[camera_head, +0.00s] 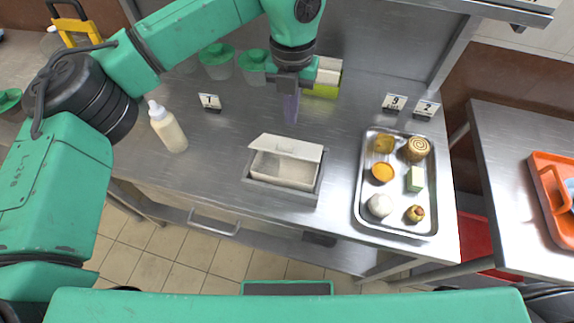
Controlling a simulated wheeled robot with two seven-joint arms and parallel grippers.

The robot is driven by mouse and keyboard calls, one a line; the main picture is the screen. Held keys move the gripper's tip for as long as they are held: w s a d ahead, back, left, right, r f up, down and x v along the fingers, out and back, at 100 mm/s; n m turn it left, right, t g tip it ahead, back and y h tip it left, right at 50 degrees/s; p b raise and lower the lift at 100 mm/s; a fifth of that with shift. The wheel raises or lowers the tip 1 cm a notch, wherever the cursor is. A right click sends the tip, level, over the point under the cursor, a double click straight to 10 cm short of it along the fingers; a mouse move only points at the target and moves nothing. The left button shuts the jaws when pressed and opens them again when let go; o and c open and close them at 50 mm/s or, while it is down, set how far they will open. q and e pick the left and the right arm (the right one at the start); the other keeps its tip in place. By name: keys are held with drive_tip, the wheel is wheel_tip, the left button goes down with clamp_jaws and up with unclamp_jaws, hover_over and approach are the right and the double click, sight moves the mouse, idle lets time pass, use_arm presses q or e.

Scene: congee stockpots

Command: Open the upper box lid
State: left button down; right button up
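A small white box (283,171) sits in a grey holder (249,185) near the front edge of the steel counter. Its white lid (287,147) stands raised along the far side, and the pale inside of the box shows. My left gripper (290,118) points down above the counter, beyond the lid in the picture and apart from it. Its fingers overlap into one narrow purple-grey shape, so their gap cannot be judged. I see nothing held in it. My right gripper is not in view.
A metal tray (364,181) with several food items lies right of the box. A cream squeeze bottle (168,128) stands at left. Green-lidded containers (217,63) and number cards (210,102) stand farther back. Bare counter lies between bottle and box.

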use_arm(q)
drive_tip(key=shift+w+d+r+p, duration=0.15)
drive_tip(key=shift+w+p, duration=0.15)
drive_tip(key=shift+w, duration=0.2)
drive_tip(key=shift+w+d+r+p, duration=0.15)
drive_tip(key=shift+w+p, duration=0.1)
drive_tip(key=shift+w, duration=0.25)
drive_tip(key=c, duration=0.5)
unclamp_jaws()
drive_tip(key=shift+f, duration=0.1)
wheel_tip(320, 180, up, 9)
drive_tip(key=p, duration=0.6)
